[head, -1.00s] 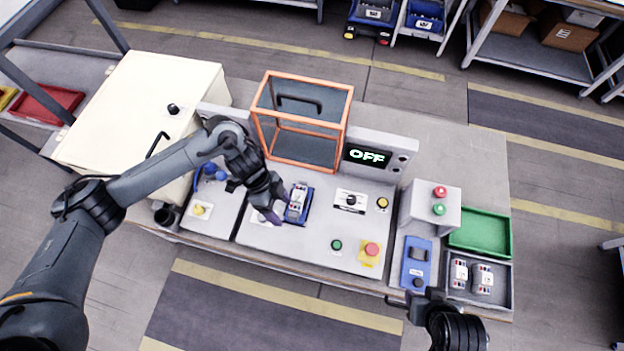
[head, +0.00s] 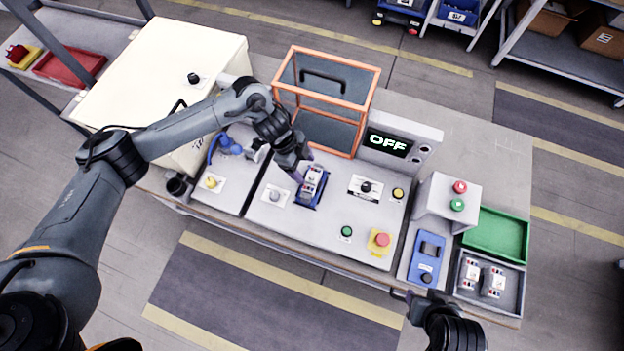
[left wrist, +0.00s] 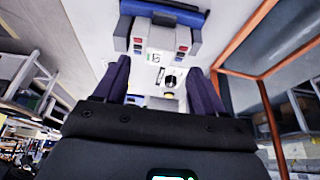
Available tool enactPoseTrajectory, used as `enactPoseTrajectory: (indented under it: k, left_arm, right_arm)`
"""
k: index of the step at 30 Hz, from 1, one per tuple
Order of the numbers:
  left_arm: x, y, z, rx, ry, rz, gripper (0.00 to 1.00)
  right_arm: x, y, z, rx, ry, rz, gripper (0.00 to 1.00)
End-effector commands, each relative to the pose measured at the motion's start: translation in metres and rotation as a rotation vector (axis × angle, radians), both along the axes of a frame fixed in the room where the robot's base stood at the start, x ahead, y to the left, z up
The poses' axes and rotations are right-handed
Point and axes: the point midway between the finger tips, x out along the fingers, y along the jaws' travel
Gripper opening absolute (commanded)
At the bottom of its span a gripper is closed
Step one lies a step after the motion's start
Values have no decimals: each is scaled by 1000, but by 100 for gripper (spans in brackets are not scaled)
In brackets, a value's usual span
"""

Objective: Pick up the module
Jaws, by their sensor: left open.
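A grey-white module (head: 314,180) sits in a blue fixture (head: 318,202) on the light panel in the middle of the bench. My left gripper (head: 302,174) is at the module's left upper side and partly overlaps it in the head view. In the left wrist view the left gripper (left wrist: 163,88) has its two purple fingers apart with nothing between them. The module (left wrist: 158,38) lies beyond the fingertips there, against the blue fixture (left wrist: 165,10). My right gripper (head: 415,298) shows at the bottom right, and its fingers are too unclear to read.
An orange-framed guard box (head: 370,90) stands behind the module, beside the OFF display (head: 388,144). A dark tray (head: 514,290) at right holds two similar modules, with a green tray (head: 497,234) behind. A beige cabinet (head: 165,75) stands at left.

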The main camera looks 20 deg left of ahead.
Motion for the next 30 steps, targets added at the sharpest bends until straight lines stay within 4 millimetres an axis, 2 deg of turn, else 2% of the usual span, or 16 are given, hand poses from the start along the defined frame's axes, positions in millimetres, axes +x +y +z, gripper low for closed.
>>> enactPoseTrajectory:
  k: [9,19,30]
  left_arm:
    - [0,-17,-34,1,2,1,70]
    - [0,-19,-38,1,0,0,70]
    - [0,-19,-38,1,0,0,14]
  right_arm:
    - [0,-2,3,-6,-1,3,43]
    - [0,-1,3,-4,-1,2,43]
    - [0,1,3,3,-1,-3,43]
